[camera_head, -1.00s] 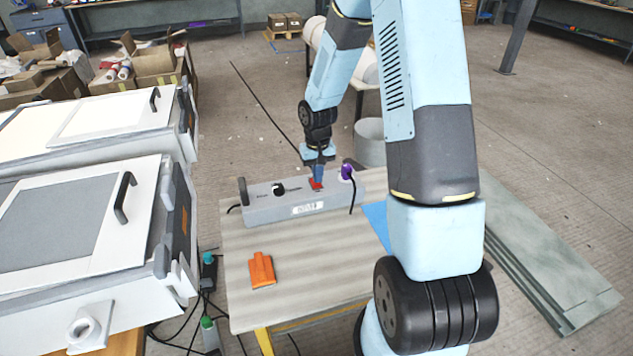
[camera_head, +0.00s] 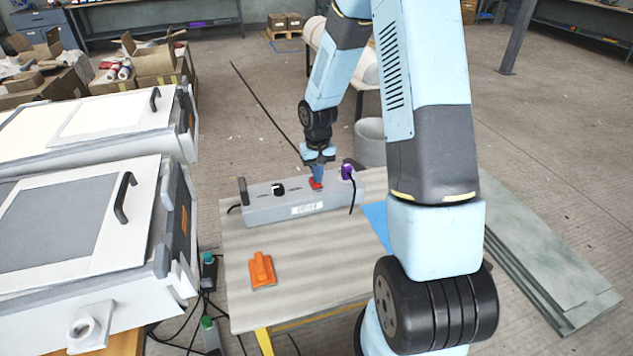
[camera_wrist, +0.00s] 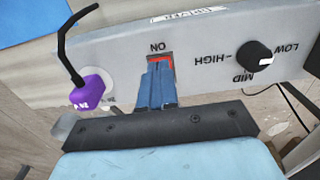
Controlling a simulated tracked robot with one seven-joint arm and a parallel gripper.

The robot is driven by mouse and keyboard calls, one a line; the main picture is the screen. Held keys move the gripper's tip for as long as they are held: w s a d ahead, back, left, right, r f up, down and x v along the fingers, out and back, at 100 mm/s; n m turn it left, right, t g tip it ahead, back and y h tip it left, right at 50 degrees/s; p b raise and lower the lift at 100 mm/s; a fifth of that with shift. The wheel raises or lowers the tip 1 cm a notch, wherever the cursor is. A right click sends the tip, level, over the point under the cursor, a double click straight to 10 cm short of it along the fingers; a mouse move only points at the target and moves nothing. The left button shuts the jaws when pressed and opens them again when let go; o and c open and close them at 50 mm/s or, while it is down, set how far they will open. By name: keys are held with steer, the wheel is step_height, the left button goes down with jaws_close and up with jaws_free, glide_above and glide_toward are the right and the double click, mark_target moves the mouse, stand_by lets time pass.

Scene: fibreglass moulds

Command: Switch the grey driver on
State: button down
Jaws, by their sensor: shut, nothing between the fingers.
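The grey driver (camera_head: 266,210) is a long box on the small table, with a black knob (camera_head: 278,188) and a red switch (camera_head: 316,184) on its top. In the wrist view the driver (camera_wrist: 205,75) shows the red switch (camera_wrist: 160,60) beside the printed word ON, and the knob (camera_wrist: 254,56) with LOW, MID and HIGH marks. My gripper (camera_head: 318,177) is shut and empty, pointing down at the switch. In the wrist view its blue fingertips (camera_wrist: 158,75) are at the switch and cover most of it. Whether they press it I cannot tell.
A purple plug (camera_head: 347,171) with a black cable sits at the driver's right end. An orange tool (camera_head: 262,270) lies on the table (camera_head: 300,270) in front. White mould boxes (camera_head: 90,220) stand to the left. The table's front right is clear.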

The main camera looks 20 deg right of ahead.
steer(key=shift+f, duration=0.85)
stand_by(1.0)
steer(key=shift+r, duration=3.5)
steer(key=shift+r, duration=0.1)
steer(key=s+r+t, duration=0.2)
steer(key=s+r, duration=0.7)
steer(key=r, duration=0.4)
steer(key=s+r+t, duration=0.2)
steer(key=s+r, duration=0.7)
steer(key=r, duration=0.4)
steer(key=s+r+t, duration=0.1)
steer(key=s+r, duration=0.2)
steer(key=s, duration=0.7)
steer(key=shift+s+d+t, duration=0.15)
steer(key=shift+d+t, duration=0.05)
steer(key=shift+t, duration=0.1)
steer(key=shift+r, duration=0.1)
